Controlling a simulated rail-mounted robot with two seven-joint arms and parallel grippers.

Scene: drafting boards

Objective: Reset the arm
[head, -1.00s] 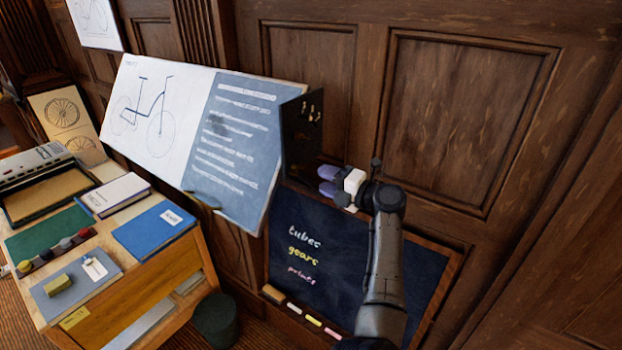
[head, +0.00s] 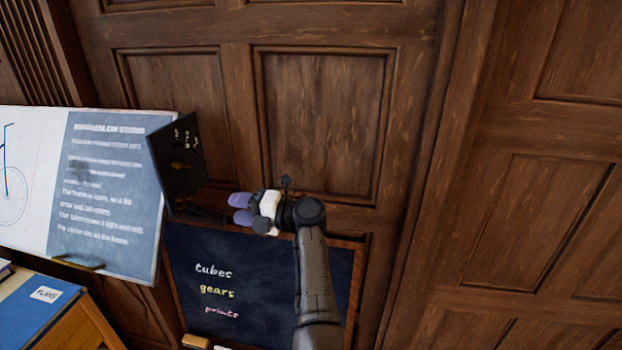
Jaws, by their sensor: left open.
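My left gripper (head: 240,209) has purple fingertips and a white body. It is open, with nothing seen between its fingers. It stands in front of the wood panelling, just above the top edge of the chalkboard (head: 255,285) and to the right of a small black panel with hooks (head: 178,160). My left arm (head: 315,280) rises from the bottom of the view and covers the right part of the chalkboard. My right gripper does not show.
A drafting board (head: 105,185) with a bicycle drawing and chalk writing leans at the left. A desk corner with a blue folder (head: 35,305) is at the lower left. An eraser (head: 195,341) sits below the chalkboard. The panelled wall (head: 530,220) at the right is bare.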

